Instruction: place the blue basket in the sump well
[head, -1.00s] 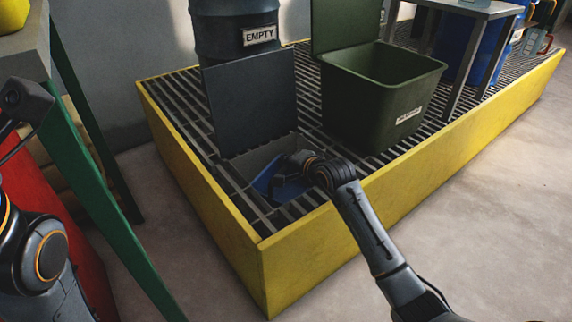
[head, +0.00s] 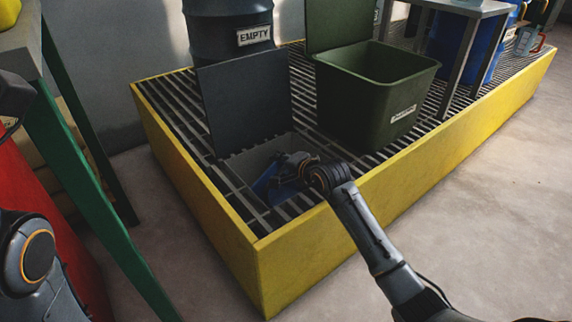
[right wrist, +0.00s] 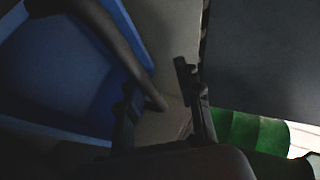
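The blue basket (head: 266,181) is low inside the open sump well (head: 238,163), partly hidden by my right gripper and the well's edge. In the right wrist view the basket (right wrist: 60,70) fills the left side, tilted in the picture, with its dark handle (right wrist: 118,45) crossing it. My right gripper (head: 288,172) is down at the well opening, over the basket. In the wrist view its fingers (right wrist: 160,105) are apart, and the handle's end shows between them; I see no grip on it. My left arm shows at the left edge, its gripper out of view.
The raised dark hatch lid (head: 243,105) stands behind the well. A green open bin (head: 365,105) sits on the grating to the right, a drum marked EMPTY (head: 228,30) behind. A yellow wall (head: 350,235) edges the platform. A green-legged table (head: 75,165) stands at left.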

